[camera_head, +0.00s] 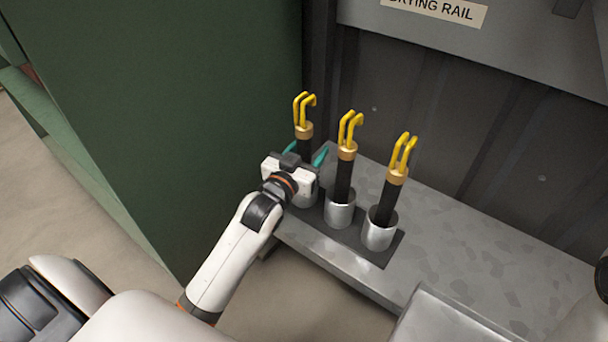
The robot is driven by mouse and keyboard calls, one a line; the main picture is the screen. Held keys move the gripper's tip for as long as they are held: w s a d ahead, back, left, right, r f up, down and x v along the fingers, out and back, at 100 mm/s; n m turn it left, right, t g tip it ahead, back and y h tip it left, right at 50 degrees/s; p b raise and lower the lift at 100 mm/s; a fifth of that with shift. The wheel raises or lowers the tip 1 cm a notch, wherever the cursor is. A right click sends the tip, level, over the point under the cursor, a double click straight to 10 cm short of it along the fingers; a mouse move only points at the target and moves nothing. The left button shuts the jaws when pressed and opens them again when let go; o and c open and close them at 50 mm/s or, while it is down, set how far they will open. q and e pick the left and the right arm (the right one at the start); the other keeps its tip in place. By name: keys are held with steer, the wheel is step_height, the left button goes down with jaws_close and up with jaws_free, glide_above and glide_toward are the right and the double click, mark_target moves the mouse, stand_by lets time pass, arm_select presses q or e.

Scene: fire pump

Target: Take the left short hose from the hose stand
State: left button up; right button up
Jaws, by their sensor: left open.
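The hose stand (351,236) is a dark base with three metal cups on a grey metal bench. A short black hose with a brass collar and yellow hooked prongs stands in each cup. The left short hose (304,131) is partly hidden behind my left gripper. The middle hose (344,180) and the right hose (389,204) stand clear, the right one tilted a little. My left gripper (306,156) is open, with its teal fingertips on either side of the left hose below the collar. Whether they touch it is hidden. My right gripper is not in view.
A tall green panel (170,110) stands close on the left of the stand. A dark ribbed wall (450,130) with a drying rail sign (440,10) is behind. The bench (480,240) is clear right of the stand. A raised metal box (450,318) is in front.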

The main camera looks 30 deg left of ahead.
arm_select(q)
steer(key=shift+c, duration=0.3)
jaws_close()
steer(key=shift+r, duration=0.1)
steer(key=shift+r, duration=0.1)
